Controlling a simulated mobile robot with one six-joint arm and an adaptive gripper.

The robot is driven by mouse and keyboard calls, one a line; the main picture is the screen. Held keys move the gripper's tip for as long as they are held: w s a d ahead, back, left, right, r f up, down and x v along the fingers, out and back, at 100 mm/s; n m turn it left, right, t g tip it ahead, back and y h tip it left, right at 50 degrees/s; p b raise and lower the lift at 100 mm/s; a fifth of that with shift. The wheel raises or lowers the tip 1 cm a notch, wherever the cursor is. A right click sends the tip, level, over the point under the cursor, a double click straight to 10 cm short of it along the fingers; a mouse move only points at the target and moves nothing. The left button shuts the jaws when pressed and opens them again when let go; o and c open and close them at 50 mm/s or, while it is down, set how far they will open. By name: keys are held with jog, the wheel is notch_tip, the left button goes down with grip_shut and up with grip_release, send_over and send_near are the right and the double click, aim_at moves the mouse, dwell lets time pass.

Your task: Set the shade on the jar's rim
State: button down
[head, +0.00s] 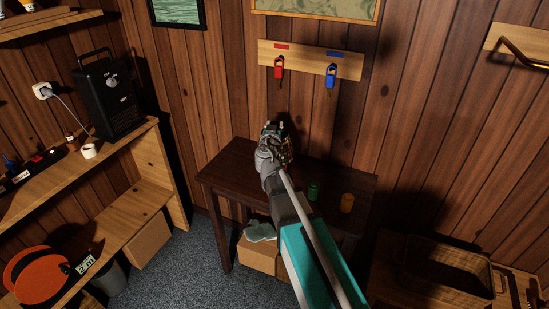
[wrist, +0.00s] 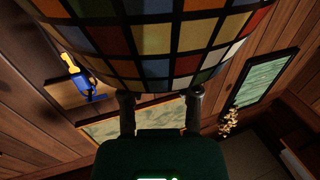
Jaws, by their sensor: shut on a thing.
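The shade (wrist: 165,40) is a curved band of coloured mosaic tiles across the top of the wrist view. My gripper (wrist: 160,103) is shut on its lower edge, with one finger at each side. In the head view my gripper (head: 272,138) is above the dark table, and a little of the tiled shade (head: 286,152) shows beside it; the rest is hidden. I cannot tell which is the task's jar, or whether another is hidden behind my arm.
The dark table (head: 232,165) has bare top at its left. A rack with a red clip (head: 279,68) and a blue clip (head: 331,73) hangs on the wall behind. Shelves with a black box (head: 108,95) stand at left. A dark tray (head: 450,265) is at lower right.

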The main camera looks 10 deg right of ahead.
jog(key=shift+f+b, duration=0.35)
jog(key=shift+f, duration=0.05)
dwell(0.6)
jog(key=shift+c, duration=1.3)
grip_release()
jog(key=shift+o, duration=0.2)
jog(key=shift+o, duration=1.1)
jog(key=shift+s, duration=0.1)
jog(key=v, duration=1.2)
